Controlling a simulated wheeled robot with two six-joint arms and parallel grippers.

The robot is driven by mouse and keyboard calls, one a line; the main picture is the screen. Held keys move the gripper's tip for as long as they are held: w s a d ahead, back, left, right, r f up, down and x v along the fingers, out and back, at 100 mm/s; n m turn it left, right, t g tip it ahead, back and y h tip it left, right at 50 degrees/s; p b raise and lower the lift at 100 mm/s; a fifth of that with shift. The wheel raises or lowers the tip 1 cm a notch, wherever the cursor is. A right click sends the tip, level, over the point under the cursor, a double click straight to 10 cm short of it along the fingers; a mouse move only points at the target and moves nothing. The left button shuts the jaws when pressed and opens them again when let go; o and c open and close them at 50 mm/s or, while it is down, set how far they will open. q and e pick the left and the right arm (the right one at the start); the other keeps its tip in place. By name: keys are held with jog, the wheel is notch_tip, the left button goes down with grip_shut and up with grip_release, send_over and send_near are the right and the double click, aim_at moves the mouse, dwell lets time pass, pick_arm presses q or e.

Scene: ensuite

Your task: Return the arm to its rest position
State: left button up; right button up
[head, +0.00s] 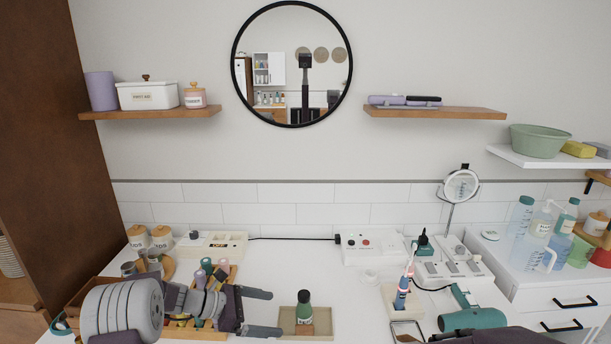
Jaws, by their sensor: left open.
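My left arm comes in from the lower left over the white counter. My left gripper (268,312) is open, its two dark fingers pointing right with nothing between them.
A wooden organiser (207,328) with several items lies behind and under my left arm. On the right are an electric toothbrush (402,292) on a stand, a green hair dryer (474,319) and a white power box (371,246). The counter's middle is mostly clear.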

pick_arm(q)
jog(key=shift+s+a+r, duration=0.1)
jog(key=shift+a+r, duration=0.25)
jog(key=s+d+r+m+g+p, duration=0.2)
jog(key=s+d+r+m, duration=0.1)
jog(key=s+d+r, duration=0.4)
jog(key=s+a+f+m+g+y, duration=0.2)
jog(key=s+m+y, duration=0.35)
jog(key=s, duration=0.45)
jog(key=s+a+f+m+t+y, duration=0.1)
jog(key=s+a+f+m+y, duration=0.5)
jog(key=a+m, duration=0.5)
jog(key=shift+s+a+f+m, duration=0.45)
jog(key=shift+s+m, duration=0.2)
jog(key=shift+m, duration=0.2)
jog(key=shift+s, duration=0.1)
